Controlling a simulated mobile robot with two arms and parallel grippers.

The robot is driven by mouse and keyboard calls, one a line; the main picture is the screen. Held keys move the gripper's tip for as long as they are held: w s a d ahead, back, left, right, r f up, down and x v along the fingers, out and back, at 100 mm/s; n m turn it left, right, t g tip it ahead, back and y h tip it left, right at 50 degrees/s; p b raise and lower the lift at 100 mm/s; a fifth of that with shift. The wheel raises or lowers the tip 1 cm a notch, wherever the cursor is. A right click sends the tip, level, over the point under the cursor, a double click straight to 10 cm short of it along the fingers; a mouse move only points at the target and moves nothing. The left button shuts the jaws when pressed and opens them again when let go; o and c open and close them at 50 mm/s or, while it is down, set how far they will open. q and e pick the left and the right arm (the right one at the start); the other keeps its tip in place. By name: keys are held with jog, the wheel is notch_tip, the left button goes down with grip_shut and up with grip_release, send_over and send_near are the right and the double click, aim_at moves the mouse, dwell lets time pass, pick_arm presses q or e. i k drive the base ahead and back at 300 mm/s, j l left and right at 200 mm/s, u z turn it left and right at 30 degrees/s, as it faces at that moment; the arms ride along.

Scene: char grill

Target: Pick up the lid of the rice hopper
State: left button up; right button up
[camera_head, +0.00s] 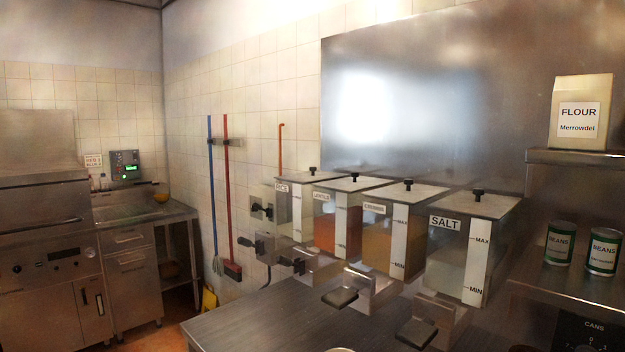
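The rice hopper (284,215) is the farthest and leftmost in a row of several clear hoppers on the wall, with a small RICE label (282,187). Its flat grey lid (295,180) lies on top, with a black knob (312,170) standing up from it. The hopper's right side is partly hidden by the lentils hopper (323,225). Neither of my grippers is in view.
The crumbs hopper (376,235) and salt hopper (450,265) stand nearer, also lidded. Dark paddles (340,297) jut out below the hoppers over a metal counter (255,320). Bean cans (559,243) and a flour bag (580,110) sit on shelves at right.

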aim_at(314, 176)
jog(key=u, duration=0.4)
jog(key=i+j+u, duration=0.15)
jog(key=u, duration=0.3)
jog(key=i+j+u, duration=0.2)
jog(key=u, duration=0.25)
jog(key=i+u, duration=0.2)
jog(key=u, duration=0.25)
jog(key=i+z, duration=0.15)
jog(key=i, duration=0.85)
jog(key=i+j+z, duration=0.15)
jog(key=i, duration=0.9)
jog(key=i+l+z, duration=0.15)
jog(key=i+z, duration=0.3)
jog(key=i, duration=0.15)
jog(key=i+z, duration=0.5)
jog(key=i, duration=0.15)
jog(key=i+j+z, duration=0.3)
jog(key=i+z, duration=0.15)
jog(key=i, duration=0.15)
jog(key=i+z, duration=0.2)
jog(key=z, duration=0.25)
jog(key=i+z, duration=0.15)
jog(key=z, duration=0.35)
jog(key=i+j+z, duration=0.15)
jog(key=z, duration=0.3)
jog(key=i+j+z, duration=0.15)
jog(key=z, duration=0.3)
